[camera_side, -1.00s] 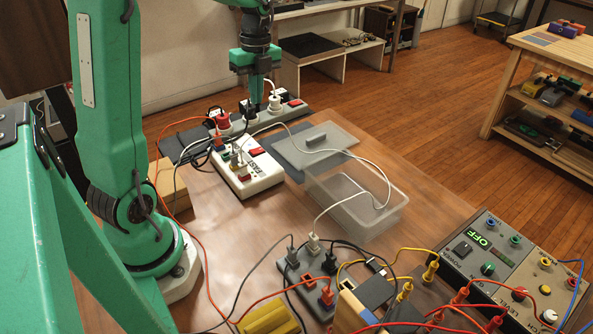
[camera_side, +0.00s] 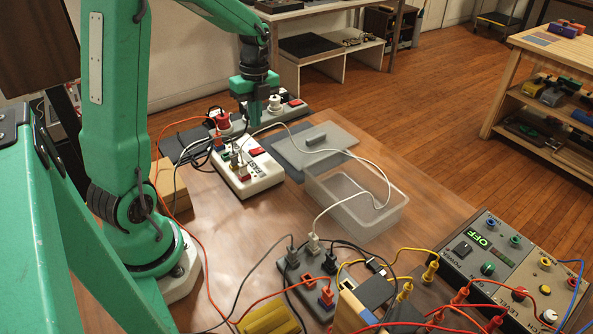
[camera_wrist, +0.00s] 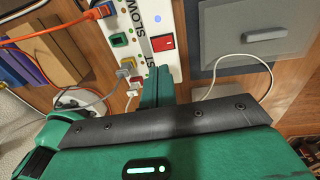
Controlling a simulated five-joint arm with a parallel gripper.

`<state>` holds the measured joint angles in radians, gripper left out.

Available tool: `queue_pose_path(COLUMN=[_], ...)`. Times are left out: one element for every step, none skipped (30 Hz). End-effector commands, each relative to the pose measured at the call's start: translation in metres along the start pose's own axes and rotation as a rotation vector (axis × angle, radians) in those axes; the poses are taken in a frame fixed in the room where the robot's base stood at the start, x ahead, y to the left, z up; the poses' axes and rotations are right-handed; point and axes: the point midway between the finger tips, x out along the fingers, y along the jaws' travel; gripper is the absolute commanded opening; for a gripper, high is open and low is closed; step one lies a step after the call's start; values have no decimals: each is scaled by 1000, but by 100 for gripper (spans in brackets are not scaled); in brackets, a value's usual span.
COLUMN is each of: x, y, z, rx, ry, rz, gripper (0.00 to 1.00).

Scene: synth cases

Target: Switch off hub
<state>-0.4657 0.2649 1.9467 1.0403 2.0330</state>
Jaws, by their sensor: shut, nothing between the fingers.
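The hub looks to be the white box (camera_side: 262,181) with printed labels, one reading FAST in the side view. It also shows in the wrist view (camera_wrist: 144,47), with SLOW lettering, a blue light (camera_wrist: 157,19) and a red switch (camera_wrist: 163,43). That switch shows in the side view too (camera_side: 256,151). My gripper (camera_side: 255,121) is shut and empty, pointing down above the far side of the box. In the wrist view the shut fingertips (camera_wrist: 156,70) appear just below the red switch. I cannot tell whether they touch the box.
A dark grey power strip (camera_side: 317,291) with plugs sits in front; another strip with a red switch (camera_side: 295,102) lies behind. White and red cables cross nearby. A clear bin (camera_side: 385,221) and a grey lid (camera_side: 338,142) are to the right.

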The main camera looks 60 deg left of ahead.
Motion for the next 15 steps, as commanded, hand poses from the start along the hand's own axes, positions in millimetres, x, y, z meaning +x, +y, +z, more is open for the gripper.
queue_pose_path(x=[8, 13, 20, 24, 28, 35, 39, 43, 48, 52, 56, 60, 62, 65, 68], y=[1, 1, 1, 1, 1, 2, 2, 2, 2, 2, 2, 2, 2, 2, 2], z=[0, 0, 1, 1, 1, 2, 2, 2, 2, 3, 3, 3, 3, 3, 4], rx=[0, 0, 0, 0, 0, 0, 0, 0, 0, 0, 0, 0, 0, 0, 0], ry=[1, 2, 2, 2, 1, 2, 2, 2, 2, 2, 2, 2, 2, 2, 1], rz=[2, 3, 3, 3, 2, 3, 3, 3, 1, 1, 2, 1, 1, 1, 0], gripper=[0, 0, 0, 0, 0, 0, 0, 0, 0, 0, 0, 0, 0, 0, 0])
